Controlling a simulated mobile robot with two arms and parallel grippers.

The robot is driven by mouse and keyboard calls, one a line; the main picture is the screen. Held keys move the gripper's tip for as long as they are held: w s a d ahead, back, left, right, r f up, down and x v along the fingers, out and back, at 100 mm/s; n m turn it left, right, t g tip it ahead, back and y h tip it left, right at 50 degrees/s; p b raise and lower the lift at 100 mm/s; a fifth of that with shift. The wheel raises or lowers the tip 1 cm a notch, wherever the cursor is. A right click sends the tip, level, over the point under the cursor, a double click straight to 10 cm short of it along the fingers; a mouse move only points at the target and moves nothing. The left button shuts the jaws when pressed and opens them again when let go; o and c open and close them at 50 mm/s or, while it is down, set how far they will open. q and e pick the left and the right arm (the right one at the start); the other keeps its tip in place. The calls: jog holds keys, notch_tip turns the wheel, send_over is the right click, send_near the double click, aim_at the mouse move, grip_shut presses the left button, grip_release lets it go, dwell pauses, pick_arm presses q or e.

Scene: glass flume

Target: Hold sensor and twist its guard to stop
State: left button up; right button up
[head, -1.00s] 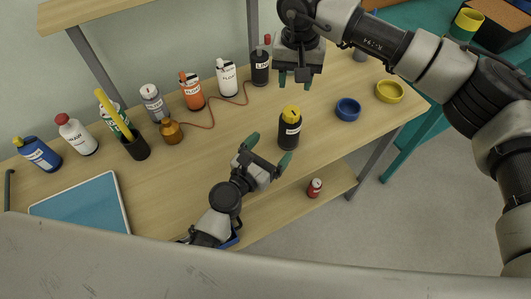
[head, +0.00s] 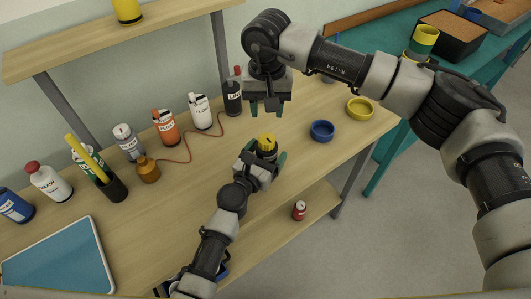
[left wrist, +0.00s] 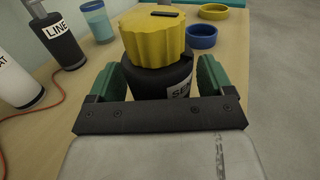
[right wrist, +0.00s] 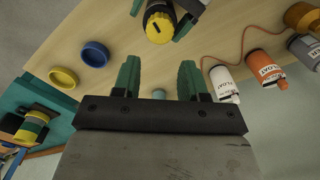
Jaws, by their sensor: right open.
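The sensor (left wrist: 160,83) is a dark upright bottle shape on the wooden bench, partly hidden by my left gripper in the head view. Its yellow ribbed guard (left wrist: 157,38) is on top; the guard also shows in the head view (head: 267,143) and right wrist view (right wrist: 158,26). My left gripper (head: 263,156) has its green fingers on either side of the dark body, below the guard. Whether both fingers press on it is unclear. My right gripper (head: 268,110) is open and empty, pointing down above the bench, behind the sensor.
A blue ring (head: 322,131) and a yellow ring (head: 360,108) lie to the right. Several labelled bottles, including an orange one (head: 165,127), line the back. A red cable runs from an amber bottle (head: 148,170). A red can (head: 299,210) sits on the lower shelf.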

aim_at(267, 138)
pick_arm(q)
jog(key=c, duration=0.8)
pick_arm(e)
jog(key=shift+o, duration=0.4)
pick_arm(q)
jog(key=shift+c, duration=0.2)
pick_arm(e)
jog(key=shift+o, duration=1.2)
notch_tip(267, 138, down, 4)
jog(key=shift+r+n, duration=0.2)
jog(key=shift+n, duration=0.5)
jog(key=shift+f, duration=3.35)
